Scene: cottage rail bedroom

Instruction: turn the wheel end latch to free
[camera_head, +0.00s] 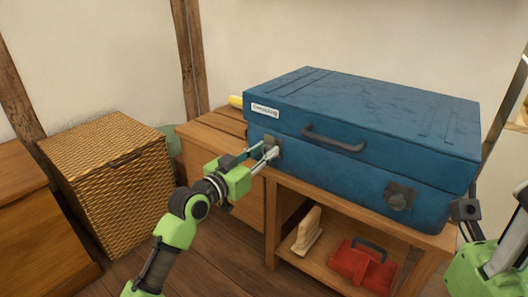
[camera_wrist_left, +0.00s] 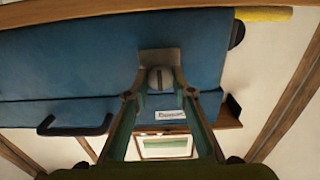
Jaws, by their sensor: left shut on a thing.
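A closed blue suitcase (camera_head: 370,110) lies flat on a wooden bench (camera_head: 285,180). Its front has two dark latches: the left one (camera_head: 272,145), and the right one (camera_head: 399,196). My left gripper (camera_head: 268,153) is shut on the left latch, its fingers hiding part of it. In the left wrist view, seen upside down, the latch's grey knob (camera_wrist_left: 160,78) sits between the fingertips. A dark rounded part, perhaps a wheel, (camera_wrist_left: 237,35) shows at that end of the case. My right gripper (camera_head: 467,210) is partly in view at the right edge; its jaws are unclear.
A dark handle (camera_head: 334,138) juts from the case front between the latches. The bench shelf holds a red toolbox-like object (camera_head: 362,266) and a pale wooden object (camera_head: 307,230). A wicker chest (camera_head: 112,180) stands left. A yellow object (camera_head: 236,101) lies behind the case's left end.

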